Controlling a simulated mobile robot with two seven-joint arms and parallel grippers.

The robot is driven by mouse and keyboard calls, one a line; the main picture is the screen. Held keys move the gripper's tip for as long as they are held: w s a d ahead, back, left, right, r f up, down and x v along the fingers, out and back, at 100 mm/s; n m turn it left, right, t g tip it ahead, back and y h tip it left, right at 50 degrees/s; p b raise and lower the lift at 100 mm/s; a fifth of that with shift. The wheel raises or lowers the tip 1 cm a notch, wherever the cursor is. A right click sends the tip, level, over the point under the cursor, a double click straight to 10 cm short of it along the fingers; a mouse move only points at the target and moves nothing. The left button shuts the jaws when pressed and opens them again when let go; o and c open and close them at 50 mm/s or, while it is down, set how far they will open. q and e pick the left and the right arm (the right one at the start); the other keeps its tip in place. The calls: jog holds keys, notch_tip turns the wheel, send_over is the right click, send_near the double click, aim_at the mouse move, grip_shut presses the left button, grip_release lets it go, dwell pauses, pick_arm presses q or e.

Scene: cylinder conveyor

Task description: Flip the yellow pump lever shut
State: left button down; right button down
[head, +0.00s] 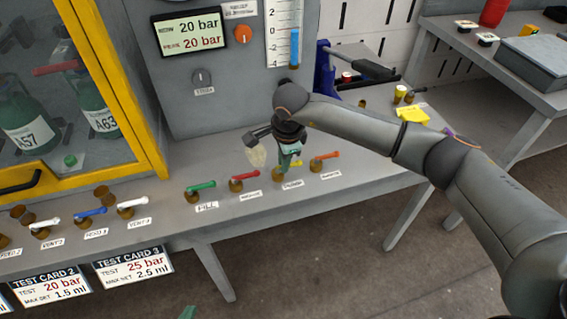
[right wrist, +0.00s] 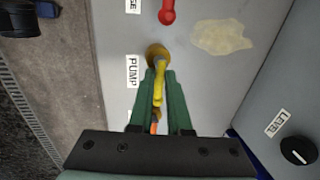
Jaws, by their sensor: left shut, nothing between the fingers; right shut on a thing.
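The yellow pump lever (right wrist: 159,84) sits on a brass valve (right wrist: 157,53) beside the PUMP label (right wrist: 132,71). In the right wrist view it runs from the valve down between the green fingers of my right gripper (right wrist: 160,76), which is shut on it. In the head view my right gripper (head: 289,163) comes down over this valve (head: 278,184) and largely hides the lever. Only a green tip of my left gripper (head: 187,312) shows at the bottom edge of the head view. It is shut and empty, away from the bench.
A red lever (head: 246,175) and an orange lever (head: 326,156) flank the pump lever closely. A green lever (head: 201,187) is further left. A yellow-framed cabinet (head: 150,150) with green cylinders stands at left. A gauge panel (head: 225,95) rises behind the levers.

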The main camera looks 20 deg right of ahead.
jog(key=shift+a, duration=0.1)
jog(key=c, duration=0.9)
grip_release()
jog(key=shift+o, duration=0.2)
notch_tip(320, 180, up, 12)
jog(key=s, duration=0.2)
jog(key=shift+s+r, duration=0.15)
jog(key=shift+s, duration=0.1)
